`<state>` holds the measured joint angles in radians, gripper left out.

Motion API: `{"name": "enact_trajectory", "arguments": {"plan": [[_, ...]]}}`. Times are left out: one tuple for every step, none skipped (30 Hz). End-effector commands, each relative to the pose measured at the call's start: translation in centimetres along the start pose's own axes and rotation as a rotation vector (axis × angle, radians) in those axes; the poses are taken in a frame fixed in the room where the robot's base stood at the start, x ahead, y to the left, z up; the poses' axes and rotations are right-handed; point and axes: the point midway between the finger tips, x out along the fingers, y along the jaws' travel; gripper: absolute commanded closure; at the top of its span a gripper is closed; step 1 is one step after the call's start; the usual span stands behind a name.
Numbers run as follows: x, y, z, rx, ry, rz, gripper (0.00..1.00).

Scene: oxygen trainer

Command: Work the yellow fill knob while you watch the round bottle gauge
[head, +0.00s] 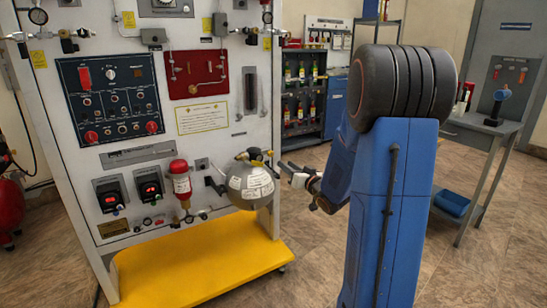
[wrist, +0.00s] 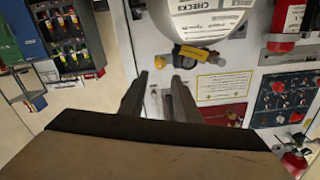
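A round grey bottle (head: 248,187) with white labels hangs on the front of the white panel. It also shows at the top of the wrist view (wrist: 210,20). A yellow knob or fitting (head: 255,154) sits at the top of the bottle, and shows in the wrist view (wrist: 198,54) with dark parts beside it. I cannot make out the gauge face or its reading. My gripper (head: 286,170) is just right of the bottle in the head view. In the wrist view its two fingers (wrist: 161,79) are apart with nothing between them, short of the yellow part.
The panel (head: 140,50) carries a dark switch board (head: 110,97), a red plate (head: 197,74) and a red cylinder (head: 181,183) left of the bottle. A yellow base (head: 190,270) juts out below. A grey side table (head: 480,130) stands at right. Floor between is clear.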

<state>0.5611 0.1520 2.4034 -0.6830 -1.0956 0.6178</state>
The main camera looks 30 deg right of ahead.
Motion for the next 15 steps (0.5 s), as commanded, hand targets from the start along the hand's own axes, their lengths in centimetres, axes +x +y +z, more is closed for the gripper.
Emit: {"name": "enact_trajectory", "arguments": {"plan": [[1.1, 0.0, 0.1, 0.000, -0.001, -0.002, 0.70], [1.6, 0.0, 0.1, 0.000, -0.001, -0.002, 0.70], [2.2, -0.1, 0.1, 0.000, -0.001, -0.002, 0.70], [2.8, -0.1, 0.1, 0.000, -0.001, -0.002, 0.70], [3.3, -0.1, 0.1, 0.001, -0.001, -0.002, 0.70], [4.0, 0.0, 0.1, 0.001, -0.001, -0.001, 0.70], [4.6, 0.0, 0.0, 0.001, -0.001, -0.001, 0.70], [5.1, 0.0, 0.0, 0.000, -0.001, -0.001, 0.70], [5.8, -0.1, 0.1, 0.001, -0.001, -0.002, 0.70], [6.3, -0.1, 0.1, 0.001, -0.001, -0.002, 0.70], [6.8, -0.1, 0.0, 0.001, 0.000, -0.002, 0.70], [7.5, 0.0, 0.0, 0.001, 0.000, -0.001, 0.70], [7.9, 0.0, 0.0, 0.001, -0.001, -0.001, 0.70], [8.4, 0.0, 0.1, 0.000, -0.001, -0.001, 0.70], [8.9, 0.0, 0.1, 0.001, -0.002, -0.001, 0.70]]}}
